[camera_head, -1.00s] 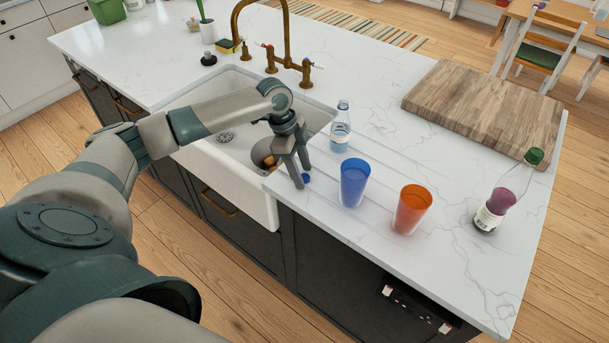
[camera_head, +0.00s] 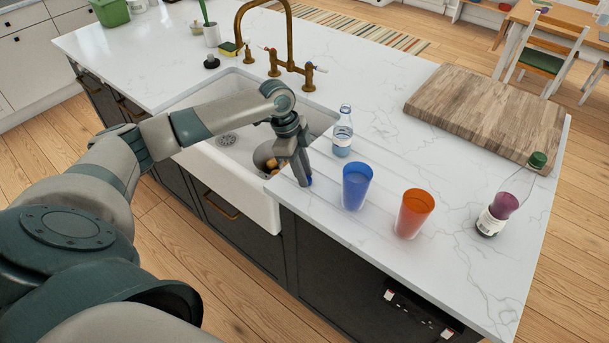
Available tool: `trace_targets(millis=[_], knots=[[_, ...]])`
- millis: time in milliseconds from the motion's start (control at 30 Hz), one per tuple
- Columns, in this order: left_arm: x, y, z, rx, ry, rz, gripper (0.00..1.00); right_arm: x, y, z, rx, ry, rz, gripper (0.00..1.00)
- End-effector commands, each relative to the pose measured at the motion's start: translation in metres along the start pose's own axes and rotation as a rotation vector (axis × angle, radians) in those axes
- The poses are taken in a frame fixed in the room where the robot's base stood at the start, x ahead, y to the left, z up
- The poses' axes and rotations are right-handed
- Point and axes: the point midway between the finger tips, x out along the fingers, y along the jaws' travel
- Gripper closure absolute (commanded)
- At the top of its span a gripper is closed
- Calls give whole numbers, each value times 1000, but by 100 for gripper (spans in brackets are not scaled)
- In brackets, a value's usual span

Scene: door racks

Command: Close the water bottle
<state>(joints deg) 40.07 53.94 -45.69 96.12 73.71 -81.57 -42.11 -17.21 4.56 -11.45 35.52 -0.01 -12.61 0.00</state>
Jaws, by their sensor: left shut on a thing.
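A clear water bottle (camera_head: 342,137) stands upright on the white counter (camera_head: 395,155), behind the blue cup and right of the sink. A small blue cap (camera_head: 309,181) is at the counter's edge near the sink's right corner, mostly hidden by the fingers. My left gripper (camera_head: 304,181) points down with its fingers shut on the blue cap, low at the counter surface. It is in front and to the left of the bottle, apart from it. My right gripper is not in view.
A blue cup (camera_head: 356,186) and an orange cup (camera_head: 413,213) stand right of my left gripper. A wooden board (camera_head: 485,115) lies at the back right. The sink (camera_head: 240,150) with a brass faucet (camera_head: 289,45) is left.

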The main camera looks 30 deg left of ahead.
Motion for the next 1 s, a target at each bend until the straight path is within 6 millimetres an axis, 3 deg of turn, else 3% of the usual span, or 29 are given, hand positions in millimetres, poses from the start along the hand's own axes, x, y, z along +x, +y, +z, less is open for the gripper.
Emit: trace_targets(millis=[167,600,1000], knots=[[-15,-1,-4,1,2,-3,97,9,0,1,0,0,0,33],[-80,-1,-23,1,1,-2,97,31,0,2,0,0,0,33],[-93,0,-26,0,0,0,97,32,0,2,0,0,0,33]])
